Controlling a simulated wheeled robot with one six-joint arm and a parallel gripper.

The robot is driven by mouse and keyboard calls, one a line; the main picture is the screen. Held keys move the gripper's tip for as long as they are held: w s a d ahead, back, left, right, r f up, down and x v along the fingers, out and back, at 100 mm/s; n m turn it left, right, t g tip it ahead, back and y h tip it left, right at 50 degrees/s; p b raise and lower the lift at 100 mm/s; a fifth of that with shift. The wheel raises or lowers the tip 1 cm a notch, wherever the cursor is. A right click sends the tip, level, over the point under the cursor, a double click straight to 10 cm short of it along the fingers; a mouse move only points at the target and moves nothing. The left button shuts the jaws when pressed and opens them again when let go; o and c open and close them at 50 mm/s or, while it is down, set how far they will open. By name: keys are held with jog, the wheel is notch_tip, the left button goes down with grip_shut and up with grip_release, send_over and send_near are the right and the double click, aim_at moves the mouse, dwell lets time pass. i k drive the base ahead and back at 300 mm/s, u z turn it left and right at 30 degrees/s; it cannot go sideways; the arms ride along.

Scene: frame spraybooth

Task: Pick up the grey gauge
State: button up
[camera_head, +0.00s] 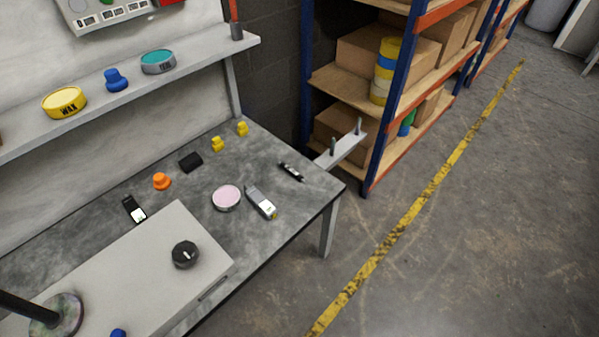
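A grey handheld device with a pale face and a small yellow tip, which looks like the grey gauge (261,202), lies flat on the grey workbench (270,235) near its front edge. It is just right of a round pink-topped tin (227,198), with a small gap. A smaller black device with a white face (134,210) lies further left, and a slim black one (291,171) lies nearer the bench's right end. My gripper is not in view.
A raised grey box (190,225) with a black knob-like item (185,254) takes up the bench's lower left. Yellow, orange and black small items lie behind. A shelf (200,62) hangs above. Racking (385,100) stands right; floor beyond is open.

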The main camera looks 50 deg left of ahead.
aim_at(257, 198)
jog(key=i, duration=1.65)
jog(key=u, duration=4.15)
